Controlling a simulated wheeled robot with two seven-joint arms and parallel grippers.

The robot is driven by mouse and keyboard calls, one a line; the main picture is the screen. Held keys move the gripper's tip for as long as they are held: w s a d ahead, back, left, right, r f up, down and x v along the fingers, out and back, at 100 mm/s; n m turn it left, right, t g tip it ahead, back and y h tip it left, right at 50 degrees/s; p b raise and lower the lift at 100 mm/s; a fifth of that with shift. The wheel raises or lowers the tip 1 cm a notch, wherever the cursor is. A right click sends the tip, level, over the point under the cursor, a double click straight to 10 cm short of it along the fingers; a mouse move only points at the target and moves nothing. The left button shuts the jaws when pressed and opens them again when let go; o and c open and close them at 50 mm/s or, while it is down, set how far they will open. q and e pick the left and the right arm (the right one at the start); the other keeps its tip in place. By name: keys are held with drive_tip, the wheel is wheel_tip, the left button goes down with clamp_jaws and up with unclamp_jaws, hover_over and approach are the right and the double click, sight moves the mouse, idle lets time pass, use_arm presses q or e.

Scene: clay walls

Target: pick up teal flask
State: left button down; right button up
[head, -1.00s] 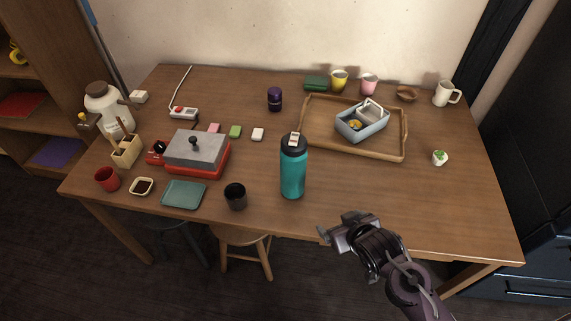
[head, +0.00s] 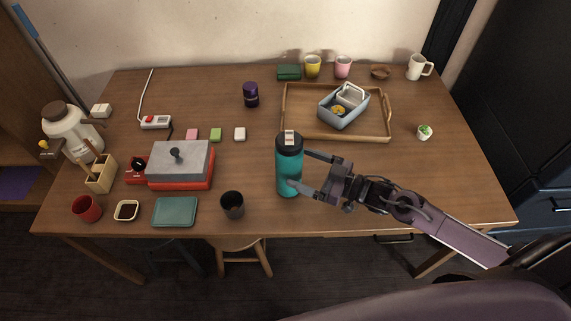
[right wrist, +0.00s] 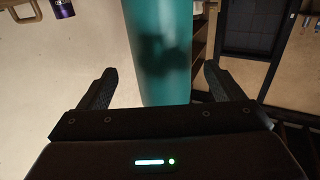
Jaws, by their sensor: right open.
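The teal flask (head: 289,168) stands upright near the front edge of the table, with a black lid and a pale label on top. My right gripper (head: 303,172) is open, with its fingers pointing left at the flask's body, one behind and one in front of it. My left gripper does not show.
A black cup (head: 232,205) stands left of the flask on the wooden table (head: 330,215). A wooden tray (head: 285,112) holding a blue-grey box (head: 345,112) lies behind. A red-based press (head: 180,183) is further left. The tabletop right of the gripper is mostly clear.

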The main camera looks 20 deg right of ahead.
sight(284, 160)
drive_tip(key=x, duration=0.2)
drive_tip(key=p+x, duration=0.1)
drive_tip(key=x, duration=0.3)
drive_tip(key=shift+s+a+r, duration=0.1)
drive_tip(key=shift+a+r, duration=0.05)
drive_tip(key=shift+r, duration=0.1)
drive_tip(key=shift+c, duration=0.4)
drive_tip(key=c, duration=1.2)
drive_tip(key=shift+r, duration=0.1)
drive_tip(key=shift+c, duration=0.4)
drive_tip(key=shift+r, duration=0.1)
